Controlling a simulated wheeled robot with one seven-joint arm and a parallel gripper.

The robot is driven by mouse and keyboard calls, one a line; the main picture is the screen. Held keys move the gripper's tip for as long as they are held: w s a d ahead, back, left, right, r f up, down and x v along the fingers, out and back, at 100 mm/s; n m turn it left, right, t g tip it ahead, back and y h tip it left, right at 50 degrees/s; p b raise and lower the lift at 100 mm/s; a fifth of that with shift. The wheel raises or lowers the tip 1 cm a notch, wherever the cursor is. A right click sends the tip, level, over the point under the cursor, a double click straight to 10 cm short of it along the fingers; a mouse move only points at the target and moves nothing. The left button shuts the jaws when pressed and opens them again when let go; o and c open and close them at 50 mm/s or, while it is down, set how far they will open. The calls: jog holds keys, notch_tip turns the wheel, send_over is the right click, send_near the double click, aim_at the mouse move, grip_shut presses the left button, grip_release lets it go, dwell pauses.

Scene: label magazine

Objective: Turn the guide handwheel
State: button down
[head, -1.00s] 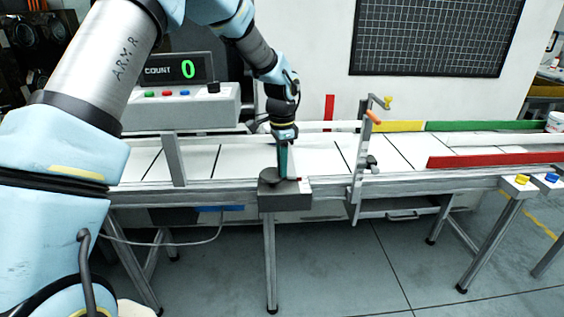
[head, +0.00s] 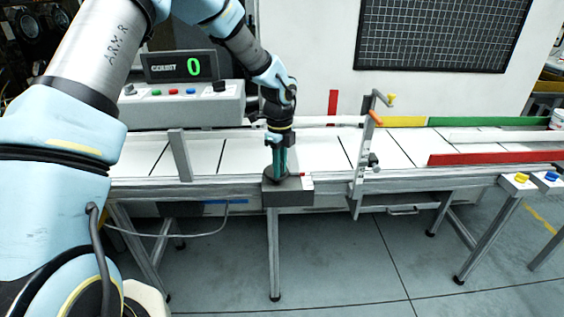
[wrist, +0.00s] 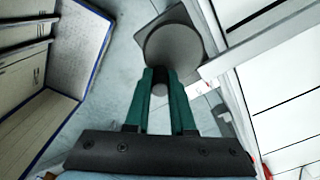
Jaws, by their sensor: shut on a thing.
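The guide handwheel (head: 271,184) is a dark grey disc on a grey box (head: 288,196) at the front edge of the conveyor. In the wrist view the handwheel (wrist: 172,48) lies flat just beyond my fingertips, with a small round grip (wrist: 160,90) at its near edge. My gripper (head: 279,172) points down onto the handwheel. In the wrist view its green fingers (wrist: 160,76) are shut on the grip, which shows between them. The fingers hide part of the wheel's rim.
A counter box (head: 185,104) showing 0 stands behind the conveyor at left. An upright post (head: 180,155) is left of the wheel. A bracket with orange and yellow knobs (head: 366,150) stands to the right. Red guide rail (head: 490,159) lies farther right.

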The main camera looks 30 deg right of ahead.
jog(key=shift+a+m+p, duration=0.35)
jog(key=shift+m+p, duration=0.15)
jog(key=shift+m, duration=0.6)
jog(key=shift+w, duration=0.1)
jog(key=c, duration=0.8)
grip_release()
jog(key=shift+o, duration=0.2)
notch_tip(320, 180, up, 11)
jog(key=shift+f+b, duration=0.1)
jog(key=shift+b, duration=1.15)
